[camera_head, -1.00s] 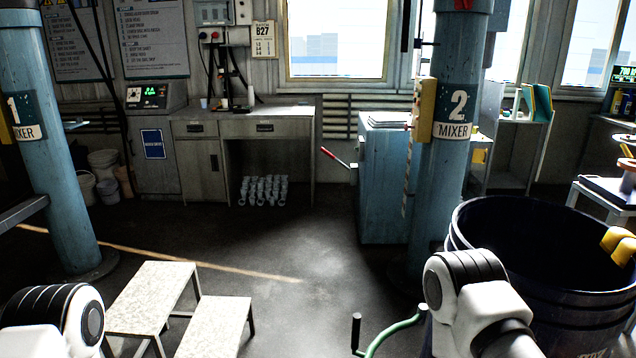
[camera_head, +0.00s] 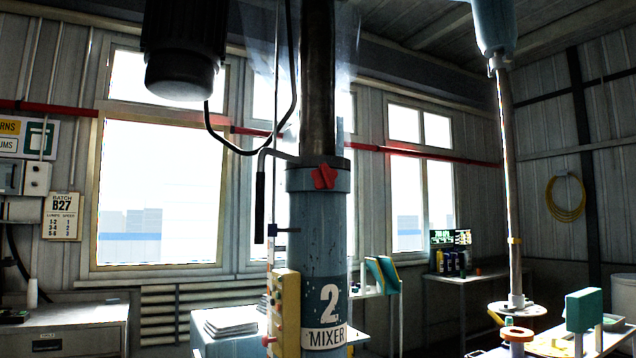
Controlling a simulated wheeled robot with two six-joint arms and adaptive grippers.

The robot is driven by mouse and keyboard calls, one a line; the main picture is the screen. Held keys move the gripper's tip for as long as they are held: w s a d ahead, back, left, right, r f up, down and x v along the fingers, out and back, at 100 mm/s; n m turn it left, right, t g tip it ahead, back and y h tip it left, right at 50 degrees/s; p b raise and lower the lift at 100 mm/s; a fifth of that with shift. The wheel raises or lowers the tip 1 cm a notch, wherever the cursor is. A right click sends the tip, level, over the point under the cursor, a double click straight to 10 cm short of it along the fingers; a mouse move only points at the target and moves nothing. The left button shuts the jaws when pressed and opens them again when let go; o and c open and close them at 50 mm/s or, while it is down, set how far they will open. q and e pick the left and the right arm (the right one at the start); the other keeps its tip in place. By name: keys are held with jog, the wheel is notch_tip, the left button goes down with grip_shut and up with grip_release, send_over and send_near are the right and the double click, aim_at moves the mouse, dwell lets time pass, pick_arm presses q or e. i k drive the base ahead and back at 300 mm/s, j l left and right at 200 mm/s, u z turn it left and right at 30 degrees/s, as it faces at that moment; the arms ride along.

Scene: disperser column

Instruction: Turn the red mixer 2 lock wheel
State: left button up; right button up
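The red lock wheel (camera_head: 325,177) is a small lobed knob on the collar at the top of the blue mixer 2 column (camera_head: 318,235), near the middle of the head view. It faces me and nothing covers it. A bare metal post (camera_head: 318,80) rises out of the collar. The column carries a white "2 MIXER" label (camera_head: 324,338). Neither of my grippers is in view.
A dark motor (camera_head: 182,50) hangs at upper left with a looping cable. A vertical shaft with a flat disc (camera_head: 516,309) hangs at right. A yellow control box (camera_head: 286,310) is on the column's left side. A grey bench (camera_head: 75,335) stands lower left.

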aim_at(324, 177)
jog(key=i+j+u, duration=0.1)
jog(key=u, duration=0.15)
jog(key=i+u, duration=0.15)
jog(key=u, duration=0.15)
jog(key=i+j+u, duration=0.1)
jog(key=i+u, duration=0.2)
jog(key=i, duration=0.85)
